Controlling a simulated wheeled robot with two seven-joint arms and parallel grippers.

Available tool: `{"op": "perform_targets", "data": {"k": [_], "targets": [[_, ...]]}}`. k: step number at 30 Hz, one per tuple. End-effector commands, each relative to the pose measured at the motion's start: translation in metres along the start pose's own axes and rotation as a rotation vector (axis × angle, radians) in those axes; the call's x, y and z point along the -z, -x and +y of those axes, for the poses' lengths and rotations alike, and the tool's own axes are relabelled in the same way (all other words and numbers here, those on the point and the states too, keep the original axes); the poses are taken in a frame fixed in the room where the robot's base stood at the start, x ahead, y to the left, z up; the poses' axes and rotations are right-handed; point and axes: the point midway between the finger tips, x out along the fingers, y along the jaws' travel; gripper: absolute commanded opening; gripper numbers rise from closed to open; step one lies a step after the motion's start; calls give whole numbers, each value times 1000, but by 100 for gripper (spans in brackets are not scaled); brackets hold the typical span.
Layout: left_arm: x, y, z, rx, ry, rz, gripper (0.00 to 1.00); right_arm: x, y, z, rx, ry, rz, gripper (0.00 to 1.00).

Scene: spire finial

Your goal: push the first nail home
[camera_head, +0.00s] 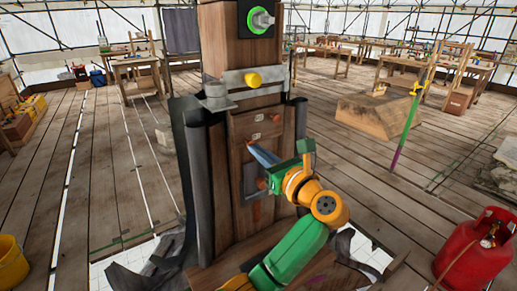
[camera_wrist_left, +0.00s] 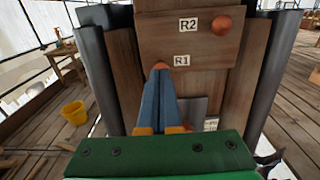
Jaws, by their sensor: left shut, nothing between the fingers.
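A wooden board on the post carries labels R1 (camera_wrist_left: 181,61) and R2 (camera_wrist_left: 188,25). A round copper nail head (camera_wrist_left: 221,24) sits right of R2, and it also shows in the head view (camera_head: 276,118). Another copper nail head (camera_wrist_left: 160,66) left of R1 shows just past the tips of my left gripper (camera_wrist_left: 161,76), mostly hidden by them. The blue fingers are shut and empty, their tips at or against this head; contact and nail depth cannot be told. In the head view my left gripper (camera_head: 251,146) points at the board from the lower right. My right gripper is not in view.
A red gas bottle (camera_head: 474,250) stands at right, a yellow bucket (camera_head: 10,262) at left.

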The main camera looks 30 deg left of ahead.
Motion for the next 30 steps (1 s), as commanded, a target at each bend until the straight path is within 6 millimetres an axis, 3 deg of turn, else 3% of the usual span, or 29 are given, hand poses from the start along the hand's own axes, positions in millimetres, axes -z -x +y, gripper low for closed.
{"op": "perform_targets", "data": {"k": [12, 20, 30], "targets": [[0, -1, 0, 2, -1, 0, 0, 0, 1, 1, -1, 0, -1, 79], [3, -27, 0, 1, 0, 0, 0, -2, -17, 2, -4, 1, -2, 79], [1, -29, 0, 1, -2, 0, 0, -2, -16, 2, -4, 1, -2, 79]]}}
